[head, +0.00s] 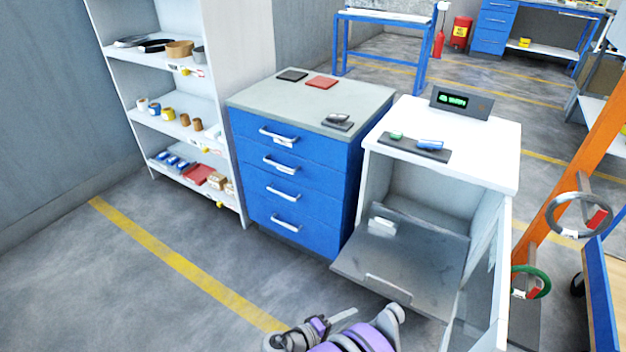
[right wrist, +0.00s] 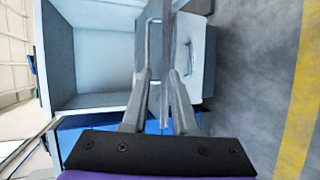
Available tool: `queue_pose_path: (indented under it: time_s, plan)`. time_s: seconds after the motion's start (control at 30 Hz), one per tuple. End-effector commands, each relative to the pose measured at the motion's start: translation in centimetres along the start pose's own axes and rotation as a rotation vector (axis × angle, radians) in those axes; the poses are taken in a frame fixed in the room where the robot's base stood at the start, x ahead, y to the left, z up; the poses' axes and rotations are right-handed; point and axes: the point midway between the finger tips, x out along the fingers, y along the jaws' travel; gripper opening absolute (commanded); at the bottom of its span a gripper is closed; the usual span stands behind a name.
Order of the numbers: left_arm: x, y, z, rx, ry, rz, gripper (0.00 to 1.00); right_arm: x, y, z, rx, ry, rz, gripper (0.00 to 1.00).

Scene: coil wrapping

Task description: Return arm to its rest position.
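My right gripper (head: 338,318) shows at the bottom of the head view, beside a purple and grey arm. In the right wrist view its two fingers (right wrist: 160,80) stand apart, with the edge of a grey panel (right wrist: 167,50) showing between and beyond them. I cannot tell whether they touch it. In the head view the gripper is in front of and left of the lowered dark grey door (head: 400,262) of the white cabinet (head: 445,165). I see nothing held. My left gripper is not in view.
A blue drawer cabinet (head: 290,190) stands left of the white cabinet, and a white shelf unit (head: 175,103) stands farther left. At right is an orange post (head: 570,165) with a grey ring (head: 560,229) and a green ring (head: 544,283). The floor at lower left is clear.

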Motion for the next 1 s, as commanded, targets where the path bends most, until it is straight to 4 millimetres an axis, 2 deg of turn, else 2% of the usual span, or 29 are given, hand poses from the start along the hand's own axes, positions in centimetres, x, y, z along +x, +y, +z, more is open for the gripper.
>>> queue_pose_path:
  time_s: [0.03,0.23,0.47,0.67,0.8,1.0]
  plan:
    - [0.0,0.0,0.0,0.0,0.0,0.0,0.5,0.5,1.1,0.6,0.005,-0.007,-0.038,0.27]
    - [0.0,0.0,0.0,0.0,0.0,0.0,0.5,1.9,4.5,3.7,0.046,-0.027,-0.234,0.27]
    - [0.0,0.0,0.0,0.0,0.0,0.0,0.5,1.6,7.9,9.2,0.153,-0.039,-0.489,0.27]
    - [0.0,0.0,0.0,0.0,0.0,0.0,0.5,-0.5,9.5,14.5,0.29,-0.04,-0.69,0.27]
    - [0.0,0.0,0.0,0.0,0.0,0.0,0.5,-2.7,9.9,18.0,0.41,-0.035,-0.817,0.27]
    - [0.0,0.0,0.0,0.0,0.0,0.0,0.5,-6.0,9.8,21.6,0.581,-0.021,-0.956,0.27]
